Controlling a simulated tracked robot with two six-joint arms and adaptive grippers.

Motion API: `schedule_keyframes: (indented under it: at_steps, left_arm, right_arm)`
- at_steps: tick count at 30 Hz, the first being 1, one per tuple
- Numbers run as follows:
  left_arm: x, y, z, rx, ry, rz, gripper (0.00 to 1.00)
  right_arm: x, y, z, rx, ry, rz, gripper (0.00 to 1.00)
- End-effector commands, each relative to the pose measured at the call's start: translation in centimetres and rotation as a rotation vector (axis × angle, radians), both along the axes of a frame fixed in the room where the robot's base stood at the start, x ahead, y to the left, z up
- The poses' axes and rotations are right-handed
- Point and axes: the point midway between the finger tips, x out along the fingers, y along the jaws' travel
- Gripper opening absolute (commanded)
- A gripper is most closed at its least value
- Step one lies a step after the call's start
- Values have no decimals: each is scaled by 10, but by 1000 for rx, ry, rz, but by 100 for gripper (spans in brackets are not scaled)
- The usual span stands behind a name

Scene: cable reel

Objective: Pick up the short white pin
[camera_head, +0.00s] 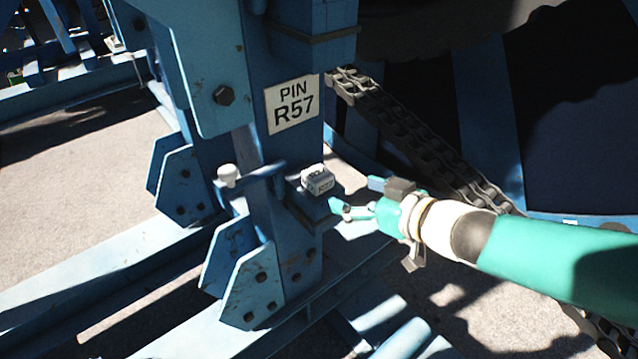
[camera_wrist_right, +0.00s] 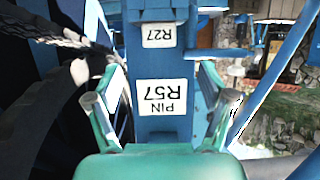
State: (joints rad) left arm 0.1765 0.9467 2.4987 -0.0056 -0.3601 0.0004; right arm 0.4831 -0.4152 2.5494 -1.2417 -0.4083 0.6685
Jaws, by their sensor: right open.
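The short white pin (camera_head: 228,175) shows as a pale rounded head on a blue bracket, left of the blue post in the head view. Its shaft is hidden. My right gripper (camera_head: 356,198) has teal fingers and points left, to the right of the post and apart from the pin. In the right wrist view its fingers (camera_wrist_right: 161,97) are spread, with nothing held between them. I cannot tell for sure whether the pin shows in that view. My left gripper is not in view.
A sign reading PIN R57 (camera_head: 292,104) is on the blue post; it appears upside down in the right wrist view (camera_wrist_right: 162,97). A small pale box (camera_head: 318,180) sits between post and gripper. A dark chain (camera_head: 410,130) runs behind. Blue beams (camera_head: 110,275) cross the ground.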

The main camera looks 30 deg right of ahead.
Motion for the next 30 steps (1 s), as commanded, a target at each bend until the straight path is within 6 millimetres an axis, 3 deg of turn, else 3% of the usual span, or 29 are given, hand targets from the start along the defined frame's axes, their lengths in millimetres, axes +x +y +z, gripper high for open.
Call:
schedule_keyframes:
  at_steps: [3,5,9,19,30]
  left_arm:
    - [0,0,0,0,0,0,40]
    - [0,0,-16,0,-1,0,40]
    - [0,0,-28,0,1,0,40]
    - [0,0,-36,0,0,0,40]
    - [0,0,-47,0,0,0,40]
  right_arm:
    - [13,3,-9,2,9,3,81]
    - [27,4,-19,0,4,5,81]
    - [50,4,-26,-1,4,1,81]
    - [72,6,-31,-1,4,-1,81]
    - [112,8,-43,-1,5,-2,81]
